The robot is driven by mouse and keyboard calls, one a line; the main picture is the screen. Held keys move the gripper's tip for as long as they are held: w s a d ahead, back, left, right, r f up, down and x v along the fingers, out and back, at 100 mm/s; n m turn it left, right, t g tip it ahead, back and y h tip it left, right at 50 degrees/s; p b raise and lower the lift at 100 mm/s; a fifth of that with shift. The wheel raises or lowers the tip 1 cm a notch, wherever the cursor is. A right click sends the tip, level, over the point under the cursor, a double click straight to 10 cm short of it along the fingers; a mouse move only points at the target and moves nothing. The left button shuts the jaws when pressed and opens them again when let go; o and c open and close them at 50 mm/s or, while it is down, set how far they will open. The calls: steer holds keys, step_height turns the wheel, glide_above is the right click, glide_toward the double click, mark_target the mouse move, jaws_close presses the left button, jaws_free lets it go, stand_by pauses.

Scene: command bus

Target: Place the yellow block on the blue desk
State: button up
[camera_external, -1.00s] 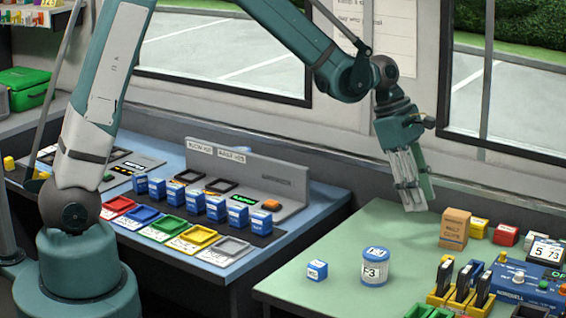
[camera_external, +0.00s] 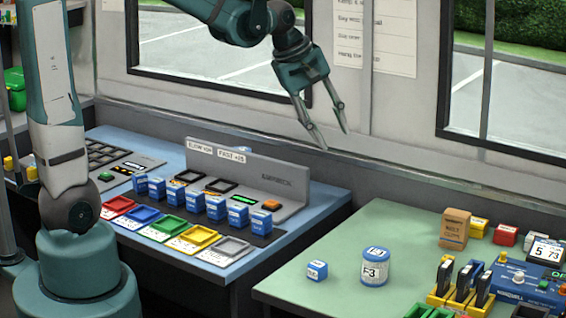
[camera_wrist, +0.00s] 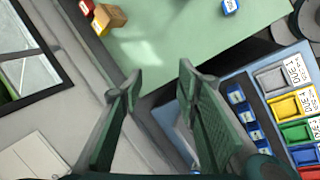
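A yellow block (camera_external: 479,227) sits at the back of the green desk, just behind a brown box. It also shows in the wrist view (camera_wrist: 100,27), partly hidden beside the box. Two small yellow blocks (camera_external: 8,163) are at the far left. The blue desk (camera_external: 325,202) stands left of the green desk and holds a grey console and coloured trays. My gripper (camera_external: 335,140) is open and empty, in the air above the back right of the blue desk. Its spread fingers (camera_wrist: 160,75) show in the wrist view with nothing between them.
The brown box (camera_external: 455,229), a red block (camera_external: 505,235) and a blue control box (camera_external: 530,288) stand on the green desk (camera_external: 400,225). A blue can (camera_external: 375,268) and a small blue cube (camera_external: 317,270) stand near its front. The grey console (camera_external: 260,180) rises on the blue desk.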

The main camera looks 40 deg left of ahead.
steer(key=s+a+r+m+t+y, duration=0.1)
steer(key=s+a+m, duration=0.4)
steer(key=s+a, duration=0.4)
steer(key=s+a+r+m+t+y, duration=0.1)
steer(key=s+a+m+t+y, duration=0.1)
steer(key=s+a+m, duration=0.3)
steer(key=shift+s+a, duration=2.25)
steer(key=shift+a, duration=2.8)
steer(key=shift+o, duration=0.5)
steer(key=shift+r, duration=0.15)
